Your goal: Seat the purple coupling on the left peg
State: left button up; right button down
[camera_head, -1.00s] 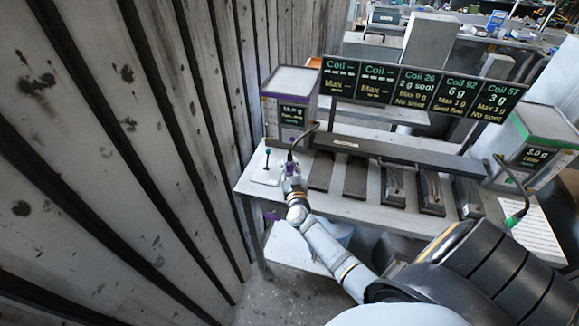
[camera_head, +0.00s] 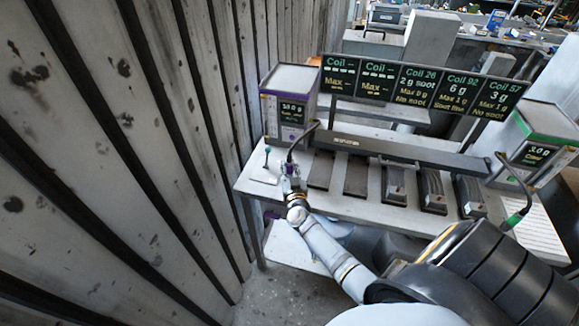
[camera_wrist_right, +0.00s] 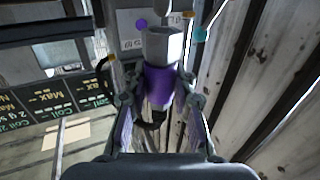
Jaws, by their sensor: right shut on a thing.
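My right gripper (camera_head: 290,182) is above the left end of the bench, near the left unit's dark hose. In the right wrist view its fingers (camera_wrist_right: 160,105) are shut on the purple coupling (camera_wrist_right: 158,88), which has a pale grey cylindrical end and a dark hose at its lower side. In the head view the gripper mostly hides the coupling. A slim upright peg with a teal top (camera_head: 267,151) stands on a white plate at the bench's left end, left of and apart from the gripper. A teal tip (camera_wrist_right: 200,33) also shows in the wrist view. My left gripper is out of view.
A purple-trimmed unit (camera_head: 290,84) stands behind the gripper. Several dark slabs (camera_head: 357,177) lie across the bench (camera_head: 340,203). A display board (camera_head: 420,83) stands behind. A green-trimmed unit (camera_head: 540,125) with a green hose end (camera_head: 515,219) is at right. A plank wall (camera_head: 170,130) is close at left.

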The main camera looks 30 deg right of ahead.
jog(key=shift+f+b, duration=1.15)
jog(key=shift+f, duration=0.25)
jog(key=c, duration=1.1)
grip_release()
jog(key=shift+o, duration=0.4)
jog(key=shift+s, duration=0.1)
jog(key=v, duration=1.2)
jog(key=shift+r, duration=0.1)
